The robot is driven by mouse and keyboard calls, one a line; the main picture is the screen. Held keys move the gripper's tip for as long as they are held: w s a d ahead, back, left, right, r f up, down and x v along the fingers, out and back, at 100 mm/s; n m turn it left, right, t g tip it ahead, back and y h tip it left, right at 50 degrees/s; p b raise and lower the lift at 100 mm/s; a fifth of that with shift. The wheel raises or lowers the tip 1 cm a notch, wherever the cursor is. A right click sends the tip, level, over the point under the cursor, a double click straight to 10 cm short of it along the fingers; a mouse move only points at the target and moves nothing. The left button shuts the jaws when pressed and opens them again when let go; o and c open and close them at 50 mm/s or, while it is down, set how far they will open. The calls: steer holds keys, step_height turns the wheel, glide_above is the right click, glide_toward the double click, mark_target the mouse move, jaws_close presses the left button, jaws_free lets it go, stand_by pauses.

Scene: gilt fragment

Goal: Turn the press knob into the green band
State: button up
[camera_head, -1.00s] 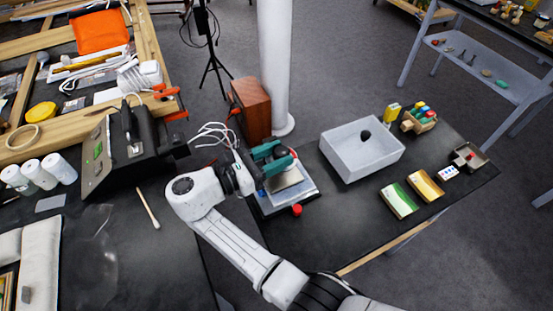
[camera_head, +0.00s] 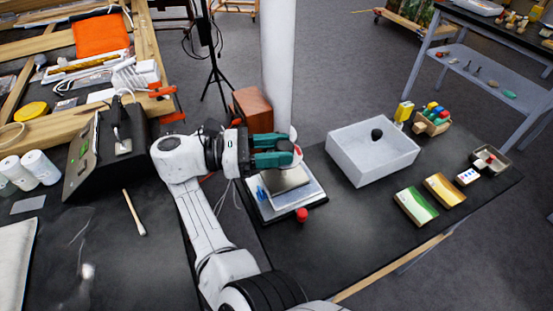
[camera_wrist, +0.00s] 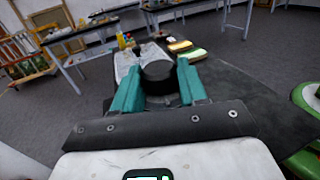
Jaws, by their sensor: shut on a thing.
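The press (camera_head: 285,192) is a pale plate on a dark base, with a small red knob at its front corner. My gripper (camera_head: 283,150) is above the back of the press, its teal fingers pointing right. At the fingertips a red and white round part (camera_head: 297,153) shows, partly hidden. In the wrist view my gripper (camera_wrist: 156,82) has its fingers on either side of a dark grey round press knob (camera_wrist: 158,70), shut on it. I cannot make out the green band or the knob's pointer; the fingers cover much of that area.
A white bin (camera_head: 362,165) with a dark lump stands right of the press. A wooden box (camera_head: 252,106) and a white column (camera_head: 278,70) stand behind. A black soldering station (camera_head: 105,150) is left.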

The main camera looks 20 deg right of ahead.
steer(key=shift+w+d+f+m+g+y+b, duration=0.15)
steer(key=shift+m+g+y+b, duration=0.3)
steer(key=shift+b, duration=1.9)
steer(key=shift+s+a+f+m+g+y+b, duration=0.15)
steer(key=shift+m+g+b, duration=0.45)
steer(key=shift+b, duration=1.75)
steer(key=shift+w+d+f+m+g+y+b, duration=0.2)
steer(key=shift+g+b, duration=0.55)
steer(key=shift+b, duration=1.6)
steer(key=g+b, duration=0.1)
steer(key=b, duration=0.2)
steer(key=shift+r+m+y+b, duration=0.2)
steer(key=shift+m+y+b, duration=0.15)
steer(key=shift+y+b, duration=0.05)
steer(key=shift+r+b, duration=0.2)
steer(key=shift+b, duration=0.4)
steer(key=o, duration=1.1)
steer(key=shift+c, duration=0.2)
steer(key=shift+r, duration=0.1)
